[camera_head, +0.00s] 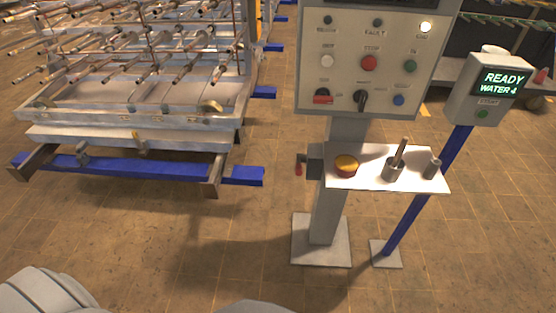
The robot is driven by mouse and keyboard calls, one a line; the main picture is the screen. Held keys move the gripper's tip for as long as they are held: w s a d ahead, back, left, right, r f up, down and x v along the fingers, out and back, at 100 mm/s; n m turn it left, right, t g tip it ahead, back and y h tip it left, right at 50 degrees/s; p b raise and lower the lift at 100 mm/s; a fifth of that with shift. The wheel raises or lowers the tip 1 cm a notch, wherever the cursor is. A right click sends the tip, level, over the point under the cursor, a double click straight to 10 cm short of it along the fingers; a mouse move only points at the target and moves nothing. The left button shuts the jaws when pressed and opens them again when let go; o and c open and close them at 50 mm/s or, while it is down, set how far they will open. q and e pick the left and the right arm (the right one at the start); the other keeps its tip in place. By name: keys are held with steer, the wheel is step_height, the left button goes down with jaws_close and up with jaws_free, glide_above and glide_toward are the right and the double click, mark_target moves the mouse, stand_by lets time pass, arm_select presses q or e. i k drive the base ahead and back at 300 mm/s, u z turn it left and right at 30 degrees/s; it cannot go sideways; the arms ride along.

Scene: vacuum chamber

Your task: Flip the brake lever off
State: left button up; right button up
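No part is labelled as the brake lever, and I cannot tell for certain which one it is. A small red-handled lever (299,168) hangs on the left side of the control pedestal. Whether either lever is on or off cannot be told. Neither of my grippers is in view; only grey rounded parts, probably mine, show at the bottom edge.
The control panel (340,88) with buttons and switches stands right of centre. A display box (460,105) reads "READY WATER". Blue rails (240,176) run under the cart. The tiled floor in front is clear.

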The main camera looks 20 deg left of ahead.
mark_target(301, 158)
steer(key=i, duration=0.15)
steer(key=u, duration=1.15)
steer(key=k, duration=0.7)
steer(key=u, duration=0.95)
steer(key=i, duration=1.65)
steer(key=z, duration=1.1)
steer(key=i, duration=0.4)
steer(key=z, duration=0.35)
